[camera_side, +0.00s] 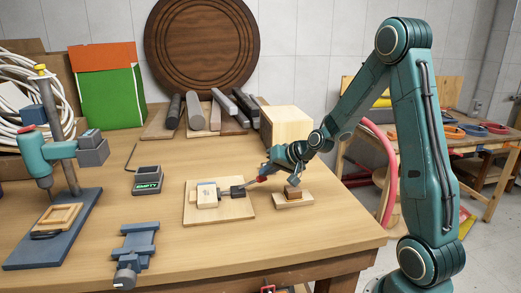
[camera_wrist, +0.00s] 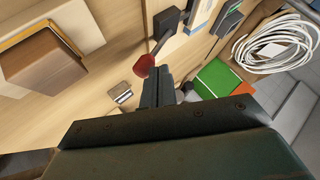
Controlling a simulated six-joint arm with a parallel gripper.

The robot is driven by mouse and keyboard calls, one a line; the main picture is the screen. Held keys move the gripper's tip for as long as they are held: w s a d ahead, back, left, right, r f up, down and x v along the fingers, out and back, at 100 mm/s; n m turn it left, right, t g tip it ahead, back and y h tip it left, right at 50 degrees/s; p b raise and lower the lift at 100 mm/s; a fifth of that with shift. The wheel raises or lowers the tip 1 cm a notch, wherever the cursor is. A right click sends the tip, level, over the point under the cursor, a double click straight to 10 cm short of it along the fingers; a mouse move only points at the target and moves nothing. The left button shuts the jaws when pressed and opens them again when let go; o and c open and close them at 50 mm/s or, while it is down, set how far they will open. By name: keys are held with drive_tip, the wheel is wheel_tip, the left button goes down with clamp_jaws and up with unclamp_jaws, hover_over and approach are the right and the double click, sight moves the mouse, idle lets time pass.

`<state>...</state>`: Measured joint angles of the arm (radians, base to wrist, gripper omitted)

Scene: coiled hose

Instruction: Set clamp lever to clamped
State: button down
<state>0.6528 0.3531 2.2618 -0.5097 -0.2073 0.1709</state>
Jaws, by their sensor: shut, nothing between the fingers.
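The toggle clamp (camera_side: 208,194) is fixed on a light wooden board (camera_side: 240,211) on the bench. Its dark lever reaches out to the right, low and slightly raised, and ends in a red grip (camera_side: 257,180). In the wrist view the red grip (camera_wrist: 144,66) and the dark lever arm (camera_wrist: 162,42) lie just beyond my fingertips. My gripper (camera_wrist: 160,74) is shut and empty, with its tips right beside the red grip. I cannot tell whether they touch. In the side view my gripper (camera_side: 268,168) is at the lever's end, partly hidden by my wrist.
A small brown block (camera_side: 293,192) on a wooden base stands just right of the clamp, below my wrist. A box reading EMPTY (camera_side: 147,183), a blue vise (camera_side: 137,246) and a drill stand (camera_side: 64,150) are to the left. A pale wooden box (camera_side: 287,127) stands behind.

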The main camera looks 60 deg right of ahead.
drive_tip(key=v, duration=1.1)
drive_tip(key=shift+a, duration=0.2)
drive_tip(key=shift+s+r, duration=0.1)
drive_tip(key=shift+r, duration=0.05)
drive_tip(key=s+a+r+n+g, duration=0.1)
drive_tip(key=s+a+n, duration=0.1)
drive_tip(key=a, duration=0.4)
drive_tip(key=s+a+r+n+g, duration=0.2)
drive_tip(key=s+a+n, duration=0.1)
drive_tip(key=a, duration=0.2)
drive_tip(key=s+a+r+n+g, duration=0.1)
drive_tip(key=s+a, duration=0.5)
drive_tip(key=s, duration=0.6)
drive_tip(key=shift+a+r+n+g, duration=0.3)
drive_tip(key=shift+r+n, duration=0.4)
drive_tip(key=shift+n, duration=0.5)
drive_tip(key=shift+s, duration=0.15)
